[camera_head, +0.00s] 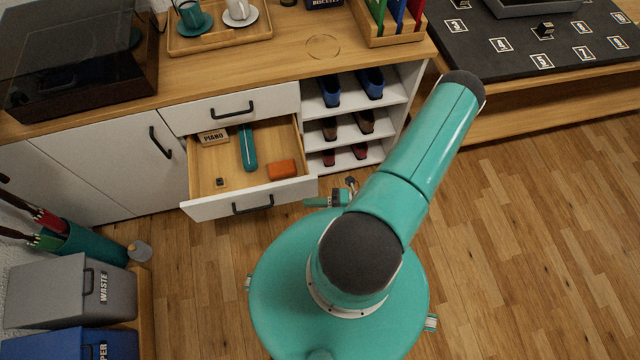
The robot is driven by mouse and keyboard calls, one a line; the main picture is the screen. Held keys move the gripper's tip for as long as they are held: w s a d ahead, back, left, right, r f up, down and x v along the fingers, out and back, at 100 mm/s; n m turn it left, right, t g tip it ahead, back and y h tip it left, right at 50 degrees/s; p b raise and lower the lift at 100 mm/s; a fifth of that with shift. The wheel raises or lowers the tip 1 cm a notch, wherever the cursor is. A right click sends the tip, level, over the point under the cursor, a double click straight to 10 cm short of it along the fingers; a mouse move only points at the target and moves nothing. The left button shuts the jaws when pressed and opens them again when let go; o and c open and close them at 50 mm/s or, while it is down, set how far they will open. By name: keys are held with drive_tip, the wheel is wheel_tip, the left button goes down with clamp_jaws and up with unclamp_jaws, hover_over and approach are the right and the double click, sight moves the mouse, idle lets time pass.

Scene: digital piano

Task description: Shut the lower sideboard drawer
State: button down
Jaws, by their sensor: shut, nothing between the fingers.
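The lower sideboard drawer (205,208) is pulled well out, its white front with a black handle (252,206) facing me. Inside lie a sign reading PIANO (213,137), a long teal case (247,148), an orange block (281,169) and a small dark cube (220,182). The upper drawer (228,107) above it is shut. What seems to be my gripper (318,202) is small and partly hidden by my arm, just right of the drawer front's right end. It looks shut and empty; I cannot tell whether it touches the drawer.
Open shelves with shoes (353,126) stand right of the drawer. A cabinet door (110,150) is left of it. A grey waste bin (75,290), a blue bin (65,343) and an umbrella holder (85,243) stand at lower left. Wooden floor (540,230) is clear at right.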

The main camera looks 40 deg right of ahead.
sight(292, 190)
drive_tip(key=w, duration=0.2)
drive_tip(key=w+a, duration=0.1)
drive_tip(key=w, duration=0.2)
drive_tip(key=w+a, duration=0.1)
drive_tip(key=w, duration=0.1)
drive_tip(key=shift+w, duration=0.15)
drive_tip(key=shift+d, duration=0.1)
drive_tip(key=w+d, duration=0.5)
drive_tip(key=w, duration=0.4)
drive_tip(key=w+d, duration=0.5)
drive_tip(key=w, duration=0.4)
drive_tip(key=shift+w+d, duration=0.4)
